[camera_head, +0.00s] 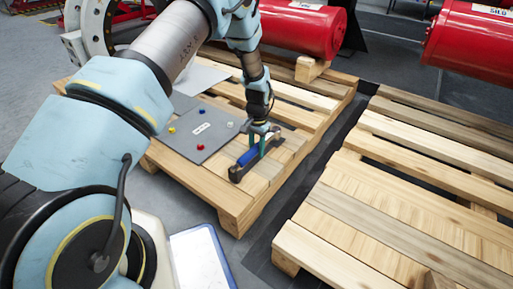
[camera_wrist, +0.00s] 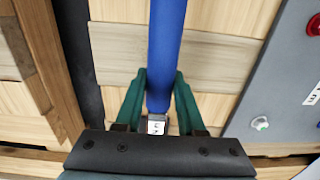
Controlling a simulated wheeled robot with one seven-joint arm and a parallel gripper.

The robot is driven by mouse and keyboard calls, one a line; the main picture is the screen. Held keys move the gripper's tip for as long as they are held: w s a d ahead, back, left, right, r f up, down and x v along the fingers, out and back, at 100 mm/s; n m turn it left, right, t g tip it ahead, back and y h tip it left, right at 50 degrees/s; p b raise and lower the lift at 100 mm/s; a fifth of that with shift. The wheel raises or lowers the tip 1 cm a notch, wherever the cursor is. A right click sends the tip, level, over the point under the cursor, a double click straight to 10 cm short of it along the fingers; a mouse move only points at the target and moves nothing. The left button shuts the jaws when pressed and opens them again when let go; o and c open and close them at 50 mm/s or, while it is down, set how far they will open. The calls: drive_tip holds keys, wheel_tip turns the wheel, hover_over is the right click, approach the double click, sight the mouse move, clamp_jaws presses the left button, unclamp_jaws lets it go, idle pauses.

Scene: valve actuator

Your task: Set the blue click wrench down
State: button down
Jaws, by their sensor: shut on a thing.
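My gripper (camera_head: 262,136) is over the right part of the near left pallet (camera_head: 250,207) and points down. Its green fingers, also seen in the wrist view (camera_wrist: 160,100), are shut on the blue click wrench (camera_head: 248,157). The wrench's blue handle (camera_wrist: 167,45) runs straight up the wrist picture between the fingers. Its dark end (camera_head: 236,173) points to the lower left in the head view. The wrench is at or just above the pallet's boards; I cannot tell whether it touches them. The fingers and wrist hide part of it.
A grey plate (camera_head: 196,148) with coloured knobs lies left of the wrench. A second pallet (camera_head: 380,200) stands to the right across a dark gap. Red cylinders (camera_head: 300,27) are behind. A white board with a blue edge (camera_head: 198,262) is at the front.

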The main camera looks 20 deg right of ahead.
sight(257, 145)
drive_tip(key=shift+f, duration=0.4)
drive_tip(key=shift+c, duration=2.2)
unclamp_jaws()
drive_tip(key=shift+f, duration=0.1)
drive_tip(key=r+p, duration=0.2)
drive_tip(key=r, duration=0.3)
drive_tip(key=r+p, duration=0.1)
drive_tip(key=r, duration=0.5)
drive_tip(key=shift+d+p, duration=0.2)
drive_tip(key=shift+p, duration=0.15)
